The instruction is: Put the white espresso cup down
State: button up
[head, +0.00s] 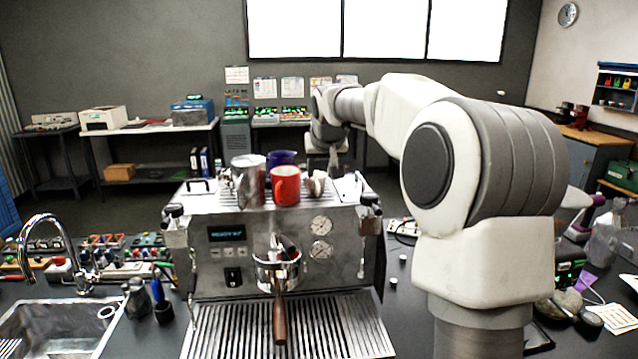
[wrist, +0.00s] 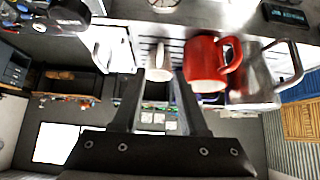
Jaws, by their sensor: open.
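The white espresso cup (head: 316,185) is on top of the espresso machine (head: 345,187), to the right of the red mug. In the wrist view the cup (wrist: 158,62) shows just beyond and between my fingertips. My gripper (wrist: 157,80) is open, with one finger on each side of the cup's line. In the head view my gripper (head: 333,168) is just behind and right of the cup, and its fingers are partly hidden. I cannot tell whether a finger touches the cup.
A red mug (head: 286,186) stands close beside the cup; it also shows in the wrist view (wrist: 203,62), next to one finger. A steel pitcher (head: 248,183) and a dark blue cup (head: 280,158) stand further left.

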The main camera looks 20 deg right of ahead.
jog(key=shift+v, duration=1.9)
jog(key=s+a+n+b, duration=0.1)
jog(key=s+a+n, duration=0.1)
jog(key=s+a, duration=0.6)
jog(key=s+a+n, duration=0.1)
jog(key=s+a, duration=0.4)
jog(key=s, duration=0.6)
jog(key=s+f+g, duration=0.1)
jog(key=s+f, duration=0.5)
jog(key=s, duration=0.3)
jog(key=s+d+f+g+y, duration=0.1)
jog(key=s+f, duration=0.5)
jog(key=s, duration=0.3)
jog(key=shift+d+f+m+g+y+p, duration=0.3)
jog(key=shift+d+f+m+p, duration=0.05)
jog(key=shift+m+p, duration=0.05)
jog(key=shift+s, duration=0.1)
